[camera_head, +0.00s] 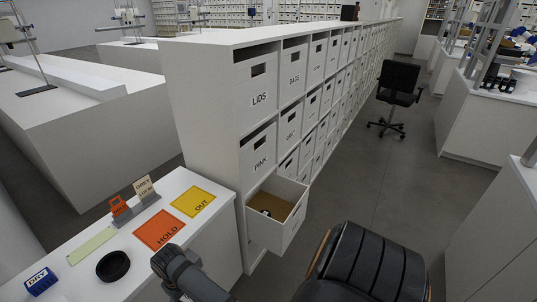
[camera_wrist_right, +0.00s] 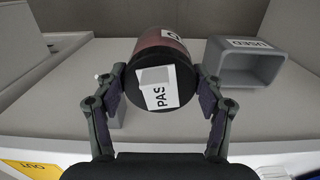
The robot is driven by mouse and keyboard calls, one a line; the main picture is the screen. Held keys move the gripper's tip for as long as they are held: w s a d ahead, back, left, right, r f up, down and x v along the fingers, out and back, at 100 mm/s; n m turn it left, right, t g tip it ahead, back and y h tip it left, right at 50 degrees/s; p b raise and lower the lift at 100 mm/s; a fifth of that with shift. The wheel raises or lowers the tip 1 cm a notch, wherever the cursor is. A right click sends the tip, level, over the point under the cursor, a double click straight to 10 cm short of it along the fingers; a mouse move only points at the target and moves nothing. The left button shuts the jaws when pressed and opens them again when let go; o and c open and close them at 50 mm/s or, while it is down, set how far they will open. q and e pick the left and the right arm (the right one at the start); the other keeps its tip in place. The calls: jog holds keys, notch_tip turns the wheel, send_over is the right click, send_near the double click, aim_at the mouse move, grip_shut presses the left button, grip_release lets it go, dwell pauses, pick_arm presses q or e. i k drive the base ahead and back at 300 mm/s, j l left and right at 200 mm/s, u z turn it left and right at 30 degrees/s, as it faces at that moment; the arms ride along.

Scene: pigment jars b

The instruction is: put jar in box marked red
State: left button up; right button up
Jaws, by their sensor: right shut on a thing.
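In the right wrist view my right gripper (camera_wrist_right: 160,98) is shut on a jar (camera_wrist_right: 160,42) with a maroon body and a dark lid. Another white label shows partly on the jar's side. The fingers press the jar from both sides. In the head view I cannot make out the jar or either gripper. I see no box whose label I can read as red. Many drawer labels in the cabinet (camera_head: 210,125) are too small to read.
An open drawer (camera_head: 293,227) juts from the cabinet below PINK. The counter has an orange HOLD mat (camera_head: 159,230), yellow OUT mat (camera_head: 193,202), black round piece (camera_head: 113,265) and blue DRY block (camera_head: 40,281). A grey bin (camera_wrist_right: 245,68) lies right of the jar.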

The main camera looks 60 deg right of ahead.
aim_at(284, 210)
jog(key=l, duration=1.25)
jog(key=i+l, duration=0.15)
jog(key=l, duration=2.4)
jog(key=i+z, duration=0.05)
